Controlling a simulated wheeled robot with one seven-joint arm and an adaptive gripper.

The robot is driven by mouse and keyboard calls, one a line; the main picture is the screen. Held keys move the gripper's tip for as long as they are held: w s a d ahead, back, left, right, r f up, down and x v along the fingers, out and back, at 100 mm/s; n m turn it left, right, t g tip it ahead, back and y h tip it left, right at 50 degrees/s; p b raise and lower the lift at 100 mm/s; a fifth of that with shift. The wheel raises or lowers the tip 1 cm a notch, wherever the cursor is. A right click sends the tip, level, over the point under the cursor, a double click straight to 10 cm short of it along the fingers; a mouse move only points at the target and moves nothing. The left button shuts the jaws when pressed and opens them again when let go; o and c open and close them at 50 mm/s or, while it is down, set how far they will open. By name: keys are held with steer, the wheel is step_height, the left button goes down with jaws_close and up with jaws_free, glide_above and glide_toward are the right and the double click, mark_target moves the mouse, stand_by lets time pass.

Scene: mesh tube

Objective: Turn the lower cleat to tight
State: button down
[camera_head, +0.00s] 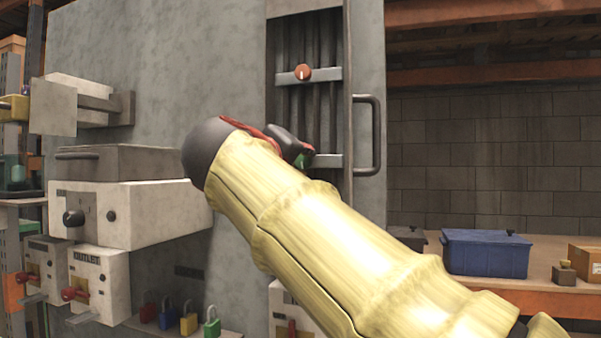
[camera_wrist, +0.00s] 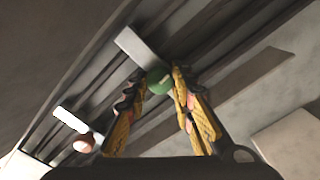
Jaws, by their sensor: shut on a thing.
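The lower cleat is a grey crossbar (camera_head: 329,160) over vertical cables in an open recess, with a green knob (camera_head: 302,161) mostly hidden behind my gripper (camera_head: 290,146). In the wrist view the green knob (camera_wrist: 158,82) sits between the two yellow-and-black fingers of my gripper (camera_wrist: 160,78), which are shut on it. A pale mark shows on the knob, but its exact direction is hard to read. The upper cleat (camera_head: 326,74) has an orange-red knob (camera_head: 303,72) with a white upright mark; it also shows in the wrist view (camera_wrist: 83,142).
A grey door handle (camera_head: 375,135) stands out just right of the recess. Grey boxes with dark knobs (camera_head: 130,212) project from the wall at left. Coloured padlocks (camera_head: 188,320) sit low on a ledge. A blue bin (camera_head: 486,253) stands on the right shelf.

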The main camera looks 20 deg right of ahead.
steer(key=shift+f+m+b, duration=0.15)
steer(key=shift+m+b, duration=0.2)
steer(key=shift+m, duration=0.25)
steer(key=c, duration=1.5)
jaws_free()
steer(key=v, duration=1.2)
